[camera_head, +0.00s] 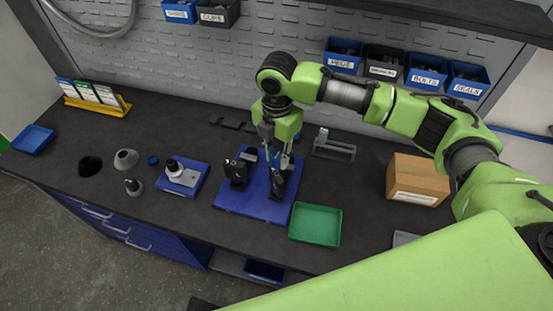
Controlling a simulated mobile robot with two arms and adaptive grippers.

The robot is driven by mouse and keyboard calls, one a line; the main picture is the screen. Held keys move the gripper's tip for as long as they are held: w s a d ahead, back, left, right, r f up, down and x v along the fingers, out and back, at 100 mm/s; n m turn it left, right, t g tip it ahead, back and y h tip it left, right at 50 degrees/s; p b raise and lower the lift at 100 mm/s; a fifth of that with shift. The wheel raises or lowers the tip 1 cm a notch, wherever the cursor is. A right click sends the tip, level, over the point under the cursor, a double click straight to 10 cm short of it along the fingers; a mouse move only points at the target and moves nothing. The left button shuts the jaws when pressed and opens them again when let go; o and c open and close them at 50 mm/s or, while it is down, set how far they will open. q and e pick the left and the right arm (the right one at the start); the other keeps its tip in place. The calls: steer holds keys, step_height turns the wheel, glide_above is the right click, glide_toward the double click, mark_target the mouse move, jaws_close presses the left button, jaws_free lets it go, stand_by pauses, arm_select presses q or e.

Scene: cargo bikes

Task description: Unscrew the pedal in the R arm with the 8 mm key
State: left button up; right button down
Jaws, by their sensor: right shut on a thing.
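My right gripper (277,155) points down over a blue base plate (232,200) in the middle of the bench. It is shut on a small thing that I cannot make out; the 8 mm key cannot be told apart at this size. Two dark upright holders stand on the plate, one at left (237,172) and one at right (277,184), under the fingers. The pedal and crank arm cannot be told apart clearly there, and my gripper hides part of that area. My left gripper is not in view.
A green tray (315,225) lies right of the plate, a cardboard box (417,181) farther right. A grey bracket (333,147) stands behind. A small blue stand with a white part (183,178) and several small round parts lie left. Labelled bins (426,72) hang at the back.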

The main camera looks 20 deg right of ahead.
steer(key=shift+r, duration=0.15)
steer(key=shift+s+d+r, duration=0.1)
steer(key=shift+r, duration=0.1)
steer(key=m, duration=0.6)
steer(key=shift+m, duration=0.4)
steer(key=m, duration=0.4)
steer(key=shift+m, duration=2.6)
steer(key=shift+f, duration=0.35)
